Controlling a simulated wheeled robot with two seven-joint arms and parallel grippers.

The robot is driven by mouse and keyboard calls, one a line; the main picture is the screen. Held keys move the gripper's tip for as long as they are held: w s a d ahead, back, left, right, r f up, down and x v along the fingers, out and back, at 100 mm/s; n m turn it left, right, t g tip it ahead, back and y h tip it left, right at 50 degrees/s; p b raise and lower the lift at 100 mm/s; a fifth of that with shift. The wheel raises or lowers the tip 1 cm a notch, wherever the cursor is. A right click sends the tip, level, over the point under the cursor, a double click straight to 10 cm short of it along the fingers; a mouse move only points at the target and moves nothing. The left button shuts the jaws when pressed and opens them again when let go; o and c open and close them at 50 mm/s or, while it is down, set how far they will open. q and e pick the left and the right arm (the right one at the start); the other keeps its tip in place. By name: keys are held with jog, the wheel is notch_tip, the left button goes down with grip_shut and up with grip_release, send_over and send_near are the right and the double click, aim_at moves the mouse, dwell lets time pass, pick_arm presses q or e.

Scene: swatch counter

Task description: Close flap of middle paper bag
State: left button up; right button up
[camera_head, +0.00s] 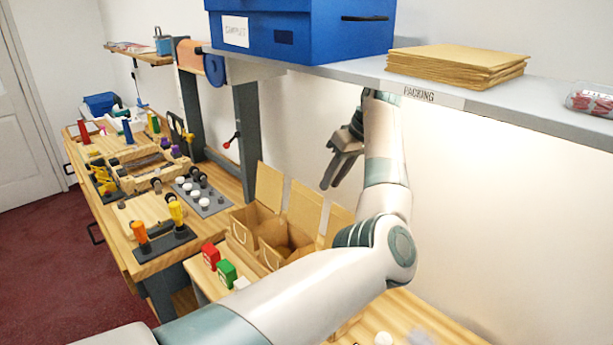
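Three brown paper bags stand in a row on the wooden counter, their flaps raised. The left bag (241,232) has its flap (268,187) upright. The middle bag (271,257) has its flap (304,209) upright, and its top is open. The right bag's flap (338,222) shows partly; my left arm hides most of that bag. My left gripper (330,187) is raised above and behind the bags, near the wall, fingers pointing down. Its fingers look apart with nothing between them, and it touches no flap. My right gripper is not in view.
A shelf (560,118) with a blue bin (300,32) and a stack of brown sheets (455,65) overhangs the counter. Red (211,256) and green (227,273) blocks stand in front of the bags. A workbench with tools (150,205) lies to the left.

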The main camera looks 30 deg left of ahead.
pick_arm(q)
jog(key=a+f+p, duration=0.2)
jog(key=a+p, duration=0.2)
jog(key=a, duration=0.3)
jog(key=shift+a+f+p, duration=0.2)
jog(key=shift+f+p, duration=0.2)
jog(key=shift+s, duration=0.1)
grip_shut()
dwell(1.1)
